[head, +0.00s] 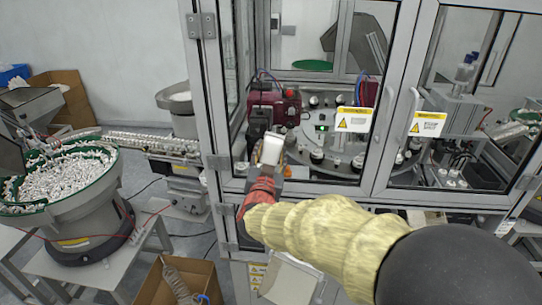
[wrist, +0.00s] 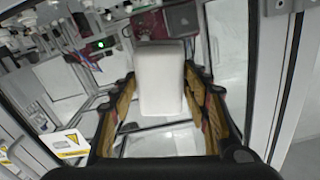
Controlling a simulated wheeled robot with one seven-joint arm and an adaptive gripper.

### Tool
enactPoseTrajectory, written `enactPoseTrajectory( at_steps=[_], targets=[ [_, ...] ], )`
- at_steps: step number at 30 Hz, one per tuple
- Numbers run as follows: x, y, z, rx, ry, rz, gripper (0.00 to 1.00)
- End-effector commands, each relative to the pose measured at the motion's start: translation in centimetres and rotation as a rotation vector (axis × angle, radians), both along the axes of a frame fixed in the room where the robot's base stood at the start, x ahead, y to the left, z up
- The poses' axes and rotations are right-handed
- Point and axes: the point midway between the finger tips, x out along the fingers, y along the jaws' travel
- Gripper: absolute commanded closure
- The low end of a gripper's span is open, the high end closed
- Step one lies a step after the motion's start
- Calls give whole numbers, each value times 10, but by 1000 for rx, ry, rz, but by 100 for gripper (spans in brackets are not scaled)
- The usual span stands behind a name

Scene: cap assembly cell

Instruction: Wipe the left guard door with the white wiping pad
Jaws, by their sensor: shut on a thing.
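The white wiping pad (wrist: 161,82) is a pale block between the two fingers of my gripper (wrist: 163,100) in the wrist view. In the head view my gripper (head: 270,165) is shut on the pad (head: 271,150), in front of the left guard door (head: 310,186). That door is a metal-framed clear panel with a yellow warning label (head: 354,119) near its right edge. The pad is near the lower left of the panel. I cannot tell whether the pad touches the panel.
A bowl feeder (head: 75,205) full of small white parts stands at the left, with a cardboard box (head: 180,281) on the floor. The right guard door (head: 411,190) adjoins the left one. Behind the panels is a round machine table (head: 345,150).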

Motion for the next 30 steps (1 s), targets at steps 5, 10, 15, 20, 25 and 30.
enactPoseTrajectory(
  at_steps=[5, 10, 15, 20, 25, 30],
  targets=[
    [0, -1, 6, 1, -2, -1, 74],
    [-3, -10, 4, 1, -2, -2, 74],
    [-6, -24, 3, 2, -2, -2, 74],
    [-9, -34, 4, 2, -1, -2, 74],
    [-9, -37, 4, 1, 0, 0, 74],
    [-11, -49, 3, 1, -1, -3, 74]
  ],
)
